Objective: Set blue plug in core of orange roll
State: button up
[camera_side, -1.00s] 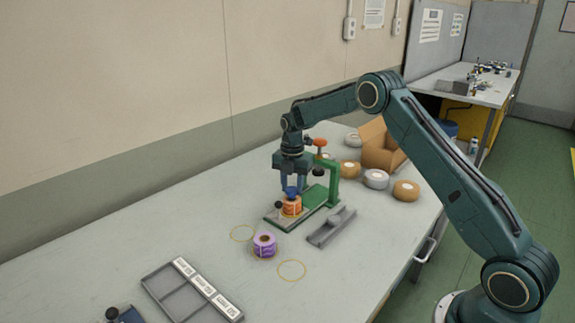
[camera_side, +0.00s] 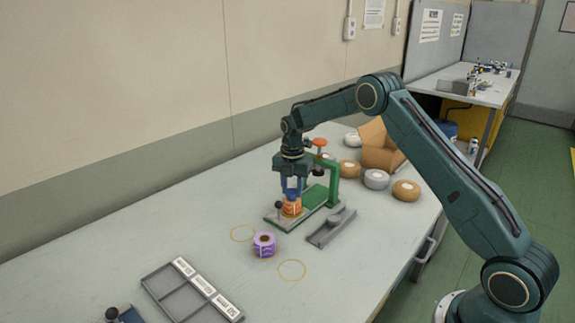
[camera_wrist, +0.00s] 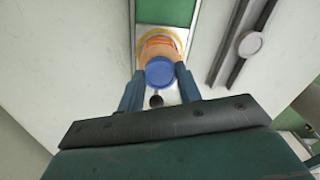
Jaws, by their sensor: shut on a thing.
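The orange roll (camera_side: 291,208) stands upright on the bed of the green fixture. It also shows in the wrist view (camera_wrist: 160,43), partly covered by the blue plug. The blue plug (camera_wrist: 159,71) is between my fingers, right over the top of the orange roll, and shows small in the side view (camera_side: 291,194). My gripper (camera_side: 292,190) points down and is shut on the plug. Whether the plug's lower end is inside the core is hidden.
The green fixture (camera_side: 334,184) with its orange knob rises just behind my gripper. A purple roll (camera_side: 264,244) stands in front, between two yellow rings on the table. A grey rail (camera_side: 331,227) lies at right, and a divided grey tray (camera_side: 190,293) at front left. Several tan and grey rolls stand behind.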

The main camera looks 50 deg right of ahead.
jog(key=shift+f, duration=0.2)
jog(key=o, duration=1.3)
jog(key=shift+r, duration=0.2)
jog(key=shift+r, duration=3.6)
jog(key=shift+r, duration=0.1)
